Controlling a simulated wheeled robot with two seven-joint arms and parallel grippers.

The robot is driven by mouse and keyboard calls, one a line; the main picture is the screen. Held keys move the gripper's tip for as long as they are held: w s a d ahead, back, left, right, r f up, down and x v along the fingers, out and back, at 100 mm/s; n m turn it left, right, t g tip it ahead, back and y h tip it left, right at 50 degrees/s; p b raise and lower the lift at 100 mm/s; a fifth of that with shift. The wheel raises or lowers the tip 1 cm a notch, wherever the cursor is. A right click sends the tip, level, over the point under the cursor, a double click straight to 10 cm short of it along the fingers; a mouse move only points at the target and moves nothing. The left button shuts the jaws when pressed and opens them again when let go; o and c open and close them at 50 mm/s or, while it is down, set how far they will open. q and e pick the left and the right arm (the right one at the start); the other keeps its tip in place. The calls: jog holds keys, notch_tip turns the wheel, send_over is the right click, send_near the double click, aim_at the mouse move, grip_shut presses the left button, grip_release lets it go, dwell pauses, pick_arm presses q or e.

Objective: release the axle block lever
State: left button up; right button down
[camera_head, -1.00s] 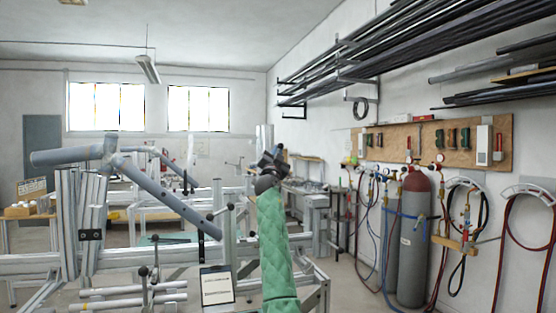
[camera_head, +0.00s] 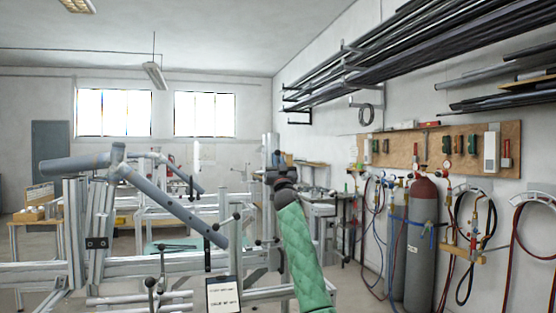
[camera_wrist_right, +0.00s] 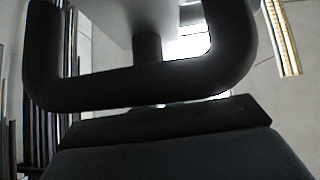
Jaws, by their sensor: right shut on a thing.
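My right gripper (camera_head: 277,162) is at the end of the green-sleeved arm, beside the right part of the frame jig (camera_head: 130,268). It points away from me and its jaws look small and dark. In the right wrist view a dark rounded loop of the gripper (camera_wrist_right: 150,95) fills the middle, with a short dark stem (camera_wrist_right: 147,46) under a pale surface behind it. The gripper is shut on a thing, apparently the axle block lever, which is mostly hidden. Other black-knobbed levers (camera_head: 151,284) stand on the jig. My left gripper is out of view.
A grey tube frame (camera_head: 165,200) lies across the jig, left of my right arm. A dark-framed label (camera_head: 223,296) stands at the front. Gas cylinders (camera_head: 421,240) with hoses stand along the right wall. Open floor lies between the jig and the cylinders.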

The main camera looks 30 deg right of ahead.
jog(key=shift+r, duration=0.1)
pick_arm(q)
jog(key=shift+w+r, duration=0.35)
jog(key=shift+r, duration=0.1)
pick_arm(e)
jog(key=c, duration=1.5)
grip_release()
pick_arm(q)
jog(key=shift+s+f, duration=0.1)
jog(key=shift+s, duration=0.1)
